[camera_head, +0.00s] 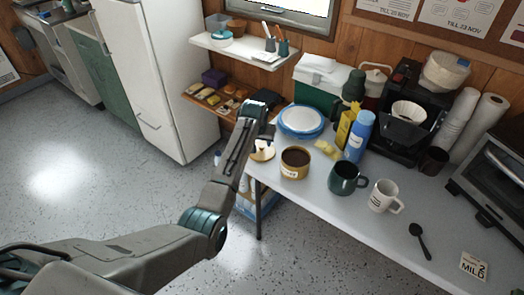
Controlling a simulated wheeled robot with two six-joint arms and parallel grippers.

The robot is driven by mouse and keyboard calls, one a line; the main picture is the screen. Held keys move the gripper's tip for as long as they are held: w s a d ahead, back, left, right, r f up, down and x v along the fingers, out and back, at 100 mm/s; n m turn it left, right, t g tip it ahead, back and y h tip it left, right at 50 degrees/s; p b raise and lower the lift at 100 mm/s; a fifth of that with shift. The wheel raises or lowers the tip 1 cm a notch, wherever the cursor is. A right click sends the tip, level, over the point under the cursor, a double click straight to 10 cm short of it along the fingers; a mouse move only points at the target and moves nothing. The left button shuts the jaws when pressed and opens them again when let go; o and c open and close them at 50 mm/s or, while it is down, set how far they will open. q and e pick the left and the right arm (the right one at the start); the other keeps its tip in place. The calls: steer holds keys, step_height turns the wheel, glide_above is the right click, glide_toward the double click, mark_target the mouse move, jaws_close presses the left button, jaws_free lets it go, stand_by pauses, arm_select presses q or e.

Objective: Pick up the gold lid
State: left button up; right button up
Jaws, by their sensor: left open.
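The gold lid (263,152) lies flat at the left edge of the white table, beside the open gold tin (295,162) with dark contents. My left arm comes in from the lower left, and its gripper (266,132) is just above and behind the lid in the picture. The gripper is open and its fingers are small and partly hidden by my own wrist. I cannot tell the exact gap between fingers and lid. My right gripper is not in view.
Blue-rimmed plates (301,120) stand behind the tin. A dark green mug (345,178), a white mug (383,196), a blue bottle (360,136) and a yellow box (345,124) stand to the right. A black spoon (419,240) lies on the clearer front right of the table.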

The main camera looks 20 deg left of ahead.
mark_target(262, 146)
arm_select(q)
steer(key=x, duration=0.4)
steer(key=shift+a, duration=0.1)
steer(key=shift+s, duration=0.1)
jaws_close()
